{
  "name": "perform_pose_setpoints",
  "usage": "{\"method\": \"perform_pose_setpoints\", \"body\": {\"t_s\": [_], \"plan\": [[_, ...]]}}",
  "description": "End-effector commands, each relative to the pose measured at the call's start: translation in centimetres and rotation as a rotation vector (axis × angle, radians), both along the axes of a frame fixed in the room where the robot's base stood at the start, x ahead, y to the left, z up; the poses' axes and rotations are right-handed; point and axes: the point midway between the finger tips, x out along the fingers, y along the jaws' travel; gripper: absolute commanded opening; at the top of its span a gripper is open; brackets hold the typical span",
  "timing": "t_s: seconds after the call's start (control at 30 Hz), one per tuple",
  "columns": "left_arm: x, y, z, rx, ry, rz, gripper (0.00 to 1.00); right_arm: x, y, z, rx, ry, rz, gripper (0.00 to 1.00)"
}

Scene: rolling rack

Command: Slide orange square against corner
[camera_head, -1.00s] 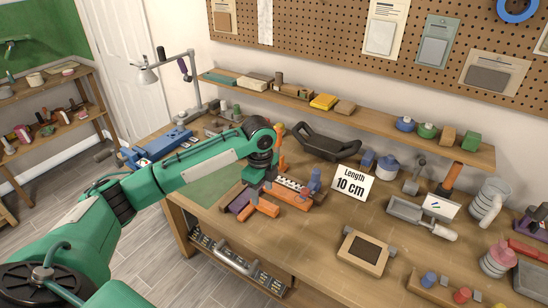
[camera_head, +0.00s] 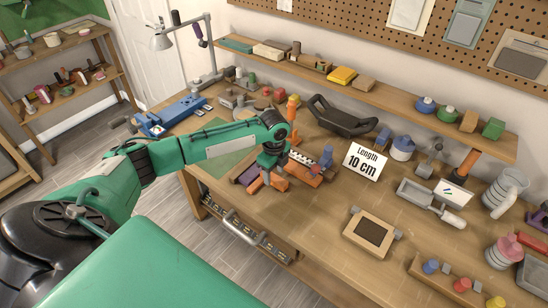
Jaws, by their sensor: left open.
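Low orange pieces, which look like parts of the orange square (camera_head: 278,182), lie on the workbench near its front edge. My left gripper (camera_head: 266,176) points down over them, with orange showing on both sides of its dark fingers. It is open; whether the fingers touch the orange is too small to tell. The fingers and wrist hide part of the orange. Just right is an orange-brown fixture (camera_head: 308,168) with small metal parts and a blue piece; I cannot tell which edge forms the corner. My right gripper is not in view.
A "Length 10 cm" sign (camera_head: 365,161) stands right of the fixture. An upright orange tool (camera_head: 292,108) stands behind. Bench around the framed wooden block (camera_head: 372,232) has free room.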

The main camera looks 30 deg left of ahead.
Motion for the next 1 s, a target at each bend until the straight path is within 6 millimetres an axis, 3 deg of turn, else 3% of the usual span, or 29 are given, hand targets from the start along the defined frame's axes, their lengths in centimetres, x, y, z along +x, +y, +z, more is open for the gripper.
{"method": "perform_pose_setpoints", "body": {"t_s": [0.2,0.5,0.77,1.0], "plan": [[0.0,0.0,-1.7,0.001,0.000,0.001,0.53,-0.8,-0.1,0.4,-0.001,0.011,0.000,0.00],[0.0,0.0,-2.0,0.001,-0.001,0.000,0.53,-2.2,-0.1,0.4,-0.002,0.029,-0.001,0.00],[0.0,0.0,-2.0,0.001,-0.001,0.000,0.04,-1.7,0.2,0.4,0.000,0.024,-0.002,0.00],[0.1,0.0,-1.9,0.001,-0.001,0.000,0.02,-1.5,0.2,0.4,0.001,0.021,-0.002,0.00]]}}
